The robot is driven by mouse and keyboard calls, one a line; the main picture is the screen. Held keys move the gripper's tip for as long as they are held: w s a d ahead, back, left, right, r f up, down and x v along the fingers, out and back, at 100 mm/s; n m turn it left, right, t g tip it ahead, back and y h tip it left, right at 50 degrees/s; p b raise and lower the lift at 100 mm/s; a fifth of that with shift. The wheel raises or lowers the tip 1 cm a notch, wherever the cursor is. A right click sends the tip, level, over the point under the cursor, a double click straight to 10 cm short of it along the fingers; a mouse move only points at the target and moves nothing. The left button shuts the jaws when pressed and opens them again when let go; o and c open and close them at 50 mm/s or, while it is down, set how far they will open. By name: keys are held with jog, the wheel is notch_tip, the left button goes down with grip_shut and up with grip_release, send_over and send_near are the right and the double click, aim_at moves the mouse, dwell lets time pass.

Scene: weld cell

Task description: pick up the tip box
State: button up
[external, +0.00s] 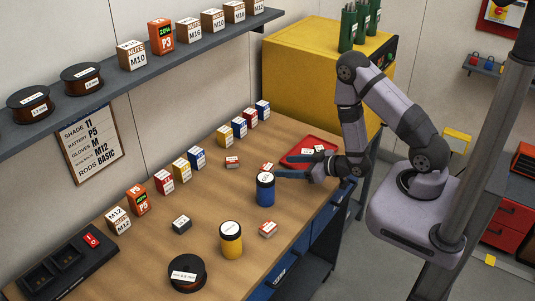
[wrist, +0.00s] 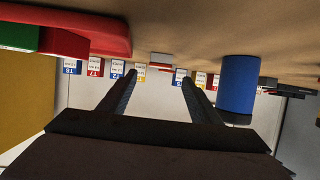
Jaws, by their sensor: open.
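Small red-and-white boxes lie on the bench in the external view: one just ahead of my fingertips (external: 267,167), one farther left (external: 232,161), and one nearer the front (external: 268,229). Their print is too small to read, so I cannot tell which is the tip box. My gripper (external: 283,166) is open and empty, low over the bench, its fingers pointing left. In the wrist view, which is upside down, a red-and-white box (wrist: 160,58) shows beyond the gap between my fingertips (wrist: 157,77).
A blue canister (external: 265,190) stands close beside my lower finger. A red tray (external: 300,161) holding small items lies behind the upper finger. Labelled boxes (external: 181,169) line the wall.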

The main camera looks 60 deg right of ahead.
aim_at(268, 166)
jog(key=shift+s+a+f, duration=0.1)
jog(key=shift+f, duration=0.1)
jog(key=shift+x, duration=1.1)
jog(key=shift+w+p, duration=0.75)
jog(key=shift+p, duration=0.15)
jog(key=shift+p+x, duration=0.8)
jog(key=shift+x, duration=1.1)
jog(key=shift+s+f, duration=0.1)
jog(key=c, duration=1.2)
